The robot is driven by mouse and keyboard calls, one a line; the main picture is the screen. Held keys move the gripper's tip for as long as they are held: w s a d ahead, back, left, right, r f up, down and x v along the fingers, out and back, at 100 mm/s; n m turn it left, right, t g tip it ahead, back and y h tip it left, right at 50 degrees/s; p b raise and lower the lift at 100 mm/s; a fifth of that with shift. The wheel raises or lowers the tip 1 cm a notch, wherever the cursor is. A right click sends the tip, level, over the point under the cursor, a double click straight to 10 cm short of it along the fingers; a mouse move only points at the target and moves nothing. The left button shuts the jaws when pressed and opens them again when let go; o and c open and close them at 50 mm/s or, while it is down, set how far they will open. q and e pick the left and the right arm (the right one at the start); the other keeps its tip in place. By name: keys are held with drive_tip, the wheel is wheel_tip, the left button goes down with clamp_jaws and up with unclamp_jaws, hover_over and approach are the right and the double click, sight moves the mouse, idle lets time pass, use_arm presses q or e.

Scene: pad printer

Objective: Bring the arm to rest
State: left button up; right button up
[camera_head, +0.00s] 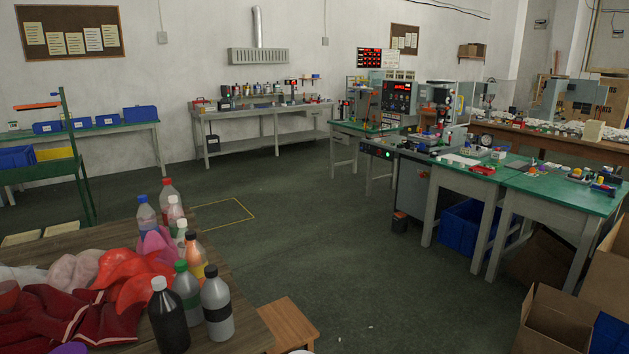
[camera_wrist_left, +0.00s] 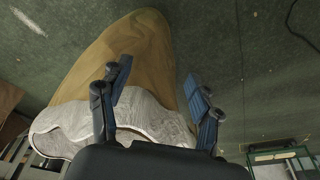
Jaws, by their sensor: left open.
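My left gripper (camera_wrist_left: 158,76) shows only in the left wrist view. Its two blue-padded fingers stand apart, and no object is visibly clamped between them. Beyond the fingers is a large tan rounded shape (camera_wrist_left: 138,42) with a pale, wrinkled, cloth-like part (camera_wrist_left: 62,126) at its lower edge. I cannot tell what it is or how far away it lies. Green-grey floor shows around it. Neither arm nor gripper appears in the head view, and my right gripper is in no view.
A wooden table (camera_head: 228,226) at the near left holds bottles and red cloth. A small wooden stool (camera_head: 288,322) stands beside it. Green-topped workbenches (camera_head: 545,190) with equipment stand right. Cardboard boxes (camera_head: 553,325) are at the near right. The middle floor (camera_head: 340,235) is clear.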

use_arm(q)
drive_tip(key=s+a+f+g, duration=0.1)
drive_tip(key=s+f, duration=0.3)
drive_tip(key=f, duration=0.4)
drive_tip(key=s+f, duration=0.3)
drive_tip(key=f, duration=0.5)
drive_tip(key=s+a+f, duration=0.1)
drive_tip(key=s+f, duration=0.3)
drive_tip(key=s, duration=0.2)
drive_tip(key=s+a+f+p, duration=0.1)
drive_tip(key=s+f, duration=0.2)
drive_tip(key=s, duration=0.3)
drive_tip(key=shift+s+a+f+g, duration=0.2)
drive_tip(key=shift+f+g, duration=0.15)
drive_tip(key=shift+g, duration=0.05)
